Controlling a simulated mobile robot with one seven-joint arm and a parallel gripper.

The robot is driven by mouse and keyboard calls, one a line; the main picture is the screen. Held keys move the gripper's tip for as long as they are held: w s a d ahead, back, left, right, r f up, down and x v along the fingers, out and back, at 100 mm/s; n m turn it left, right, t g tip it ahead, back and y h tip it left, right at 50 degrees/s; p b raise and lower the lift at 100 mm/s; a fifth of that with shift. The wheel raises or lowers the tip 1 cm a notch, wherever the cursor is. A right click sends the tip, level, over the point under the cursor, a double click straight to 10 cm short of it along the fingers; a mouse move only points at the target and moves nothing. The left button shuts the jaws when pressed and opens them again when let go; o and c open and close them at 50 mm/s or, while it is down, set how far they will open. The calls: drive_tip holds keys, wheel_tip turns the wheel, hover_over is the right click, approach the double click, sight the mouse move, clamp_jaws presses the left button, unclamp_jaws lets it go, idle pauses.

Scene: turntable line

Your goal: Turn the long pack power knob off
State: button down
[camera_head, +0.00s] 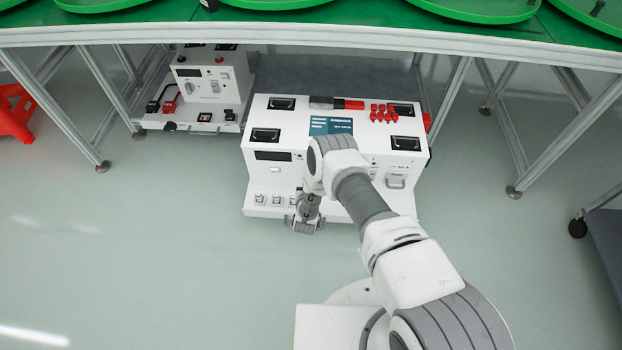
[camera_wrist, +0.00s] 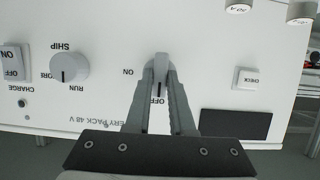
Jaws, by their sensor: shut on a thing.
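The long pack is a wide white box (camera_head: 271,181) with a teal label on top, standing on the floor under the table edge. In the wrist view its front panel (camera_wrist: 105,38) appears upside down. The power knob (camera_wrist: 161,70) is a small grey knob with ON printed to its left and OFF below it. My gripper (camera_wrist: 161,62) is shut on this knob, one finger on each side. In the head view my arm hides the knob.
A round RUN/SHIP knob (camera_wrist: 69,67) and a CHARGE switch (camera_wrist: 13,62) lie left of the power knob in the wrist view. A CHECK button (camera_wrist: 247,78) and dark display (camera_wrist: 236,124) lie right. A smaller white unit (camera_head: 211,84) stands behind left. The floor in front is clear.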

idle(0.4)
drive_tip(key=c, duration=0.8)
unclamp_jaws()
drive_tip(key=shift+s+r, duration=0.1)
drive_tip(key=shift+s, duration=0.1)
